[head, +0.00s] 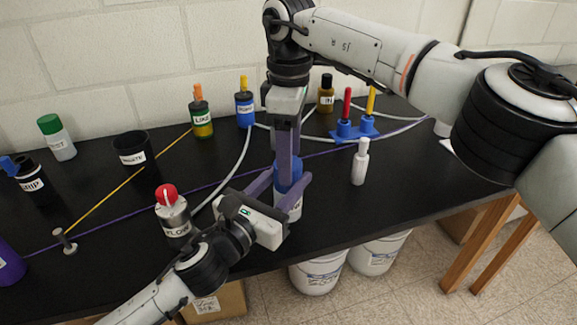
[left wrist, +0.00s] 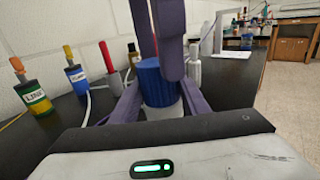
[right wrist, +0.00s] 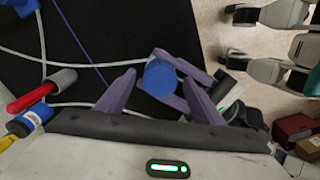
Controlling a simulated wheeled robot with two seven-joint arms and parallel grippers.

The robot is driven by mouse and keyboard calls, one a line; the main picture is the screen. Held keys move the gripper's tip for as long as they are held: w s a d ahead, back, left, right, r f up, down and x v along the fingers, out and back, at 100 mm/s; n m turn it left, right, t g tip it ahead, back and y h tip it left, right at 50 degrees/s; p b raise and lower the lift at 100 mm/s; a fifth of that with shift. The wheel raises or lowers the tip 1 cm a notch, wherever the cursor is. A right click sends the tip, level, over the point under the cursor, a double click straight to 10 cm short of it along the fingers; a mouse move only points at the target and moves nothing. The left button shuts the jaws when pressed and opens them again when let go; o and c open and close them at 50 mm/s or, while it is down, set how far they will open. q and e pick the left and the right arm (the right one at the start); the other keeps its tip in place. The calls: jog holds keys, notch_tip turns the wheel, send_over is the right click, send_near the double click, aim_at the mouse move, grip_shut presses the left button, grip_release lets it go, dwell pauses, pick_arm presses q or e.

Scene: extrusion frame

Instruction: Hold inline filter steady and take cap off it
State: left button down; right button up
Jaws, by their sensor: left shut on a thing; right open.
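The inline filter (head: 296,205) stands upright near the front edge of the black bench, a white body with a blue cap (head: 289,174) on top. The cap also shows in the left wrist view (left wrist: 160,82) and from above in the right wrist view (right wrist: 160,79). My left gripper (head: 285,195) is shut on the white body, fingers on either side below the cap. My right gripper (head: 288,158) points down from above and is open, its fingers apart on either side of the cap; contact cannot be told. The filter's label is mostly hidden by the left fingers.
A white bottle (head: 360,165) stands to the right. A blue stand (head: 354,131) and several bottles stand behind. Tubes and a purple cord cross the bench. White buckets (head: 317,275) stand below.

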notch_tip(320, 180, up, 3)
jog(key=shift+a+f+m, duration=0.1)
jog(key=shift+m, duration=0.9)
jog(key=shift+c, duration=0.2)
jog(key=shift+r+m, duration=0.35)
jog(key=shift+m, duration=0.25)
pick_arm(q)
jog(key=shift+d, duration=0.1)
pick_arm(e)
notch_tip(320, 180, down, 8)
jog(key=shift+r, duration=0.15)
jog(key=c, duration=1.1)
pick_arm(q)
jog(key=shift+s, duration=0.1)
pick_arm(e)
jog(key=shift+n, duration=1.7)
jog(key=o, duration=1.1)
